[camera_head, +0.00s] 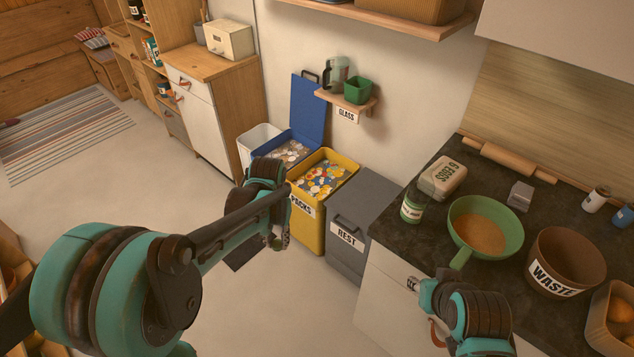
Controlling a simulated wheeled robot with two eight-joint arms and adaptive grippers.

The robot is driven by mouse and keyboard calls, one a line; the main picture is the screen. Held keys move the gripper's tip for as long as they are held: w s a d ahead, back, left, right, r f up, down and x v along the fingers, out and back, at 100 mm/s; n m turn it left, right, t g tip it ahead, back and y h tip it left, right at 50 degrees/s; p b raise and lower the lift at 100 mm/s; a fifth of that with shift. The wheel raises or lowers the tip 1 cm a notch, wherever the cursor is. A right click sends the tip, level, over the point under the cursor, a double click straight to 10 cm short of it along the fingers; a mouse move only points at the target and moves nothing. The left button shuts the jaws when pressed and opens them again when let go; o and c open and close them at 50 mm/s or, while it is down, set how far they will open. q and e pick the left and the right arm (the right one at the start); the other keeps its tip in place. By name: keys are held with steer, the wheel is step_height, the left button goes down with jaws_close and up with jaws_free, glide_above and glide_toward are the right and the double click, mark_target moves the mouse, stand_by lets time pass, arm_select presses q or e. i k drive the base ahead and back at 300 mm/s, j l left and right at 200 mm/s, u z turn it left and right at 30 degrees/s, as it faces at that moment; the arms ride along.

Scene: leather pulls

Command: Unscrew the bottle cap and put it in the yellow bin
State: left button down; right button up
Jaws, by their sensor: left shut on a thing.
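The yellow bin (316,232), labelled PACKS, stands on the floor against the wall and is full of colourful waste. My left gripper (278,241) points down in front of the bin's left side, overlapping it in the view. It is shut on a small green thing that looks like the bottle cap, mostly hidden by the fingers. The bottle (411,208), pale green with a white label, stands upright at the counter's left edge; no cap shows clearly on it.
A grey REST bin (352,252) stands right of the yellow bin, a blue-lidded bin (308,108) behind to the left. A GLASS shelf (347,103) hangs above.

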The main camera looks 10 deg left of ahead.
mark_target(421, 188)
steer(key=i+j, duration=0.15)
steer(key=j, duration=0.2)
steer(key=i+j, duration=0.2)
steer(key=j, duration=0.15)
steer(key=i+j, duration=0.15)
steer(key=j, duration=0.2)
steer(key=i+j, duration=0.15)
steer(key=j, duration=0.15)
steer(key=i, duration=1.2)
steer(key=i+j, duration=0.2)
